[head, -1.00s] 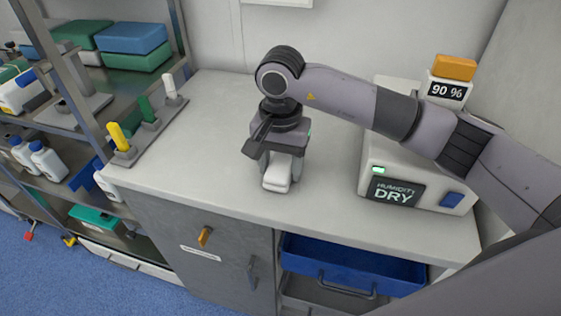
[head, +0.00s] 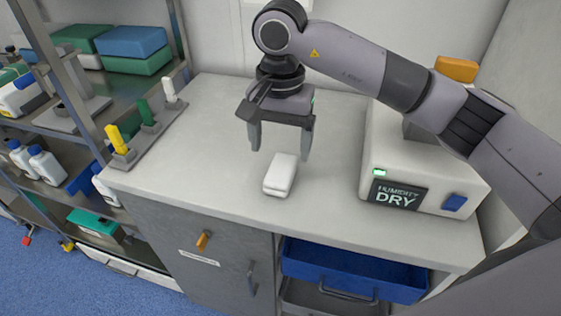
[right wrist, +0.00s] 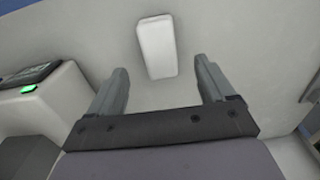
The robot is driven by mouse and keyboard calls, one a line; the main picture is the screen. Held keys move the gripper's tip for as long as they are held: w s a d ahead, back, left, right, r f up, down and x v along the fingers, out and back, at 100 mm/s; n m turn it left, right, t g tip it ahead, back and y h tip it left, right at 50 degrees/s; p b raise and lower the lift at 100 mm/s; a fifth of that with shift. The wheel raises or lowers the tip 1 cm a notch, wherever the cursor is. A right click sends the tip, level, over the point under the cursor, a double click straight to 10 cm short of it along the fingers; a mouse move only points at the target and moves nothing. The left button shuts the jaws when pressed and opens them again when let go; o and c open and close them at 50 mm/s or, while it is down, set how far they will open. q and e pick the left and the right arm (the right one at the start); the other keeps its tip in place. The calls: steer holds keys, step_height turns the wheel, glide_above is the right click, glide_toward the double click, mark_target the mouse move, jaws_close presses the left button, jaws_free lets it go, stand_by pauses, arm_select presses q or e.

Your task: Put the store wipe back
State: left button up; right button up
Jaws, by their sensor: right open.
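A small white block (head: 281,174), which looks like the store wipe, lies on the pale countertop (head: 225,130) near its front edge. My right gripper (head: 281,152) is above and a little behind it, fingers pointing down and spread apart, holding nothing. In the right wrist view the white block (right wrist: 157,46) lies beyond the open fingertips (right wrist: 160,75), between their lines and apart from both. My left gripper is not in view.
A humidity box (head: 420,160) marked DRY stands at the right of the counter. A rack with yellow, green and white handles (head: 146,128) lines the left edge. Below are a grey cabinet door (head: 200,260) and an open blue drawer (head: 345,268).

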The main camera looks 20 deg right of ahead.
mark_target(280, 168)
steer(key=shift+r, duration=2.8)
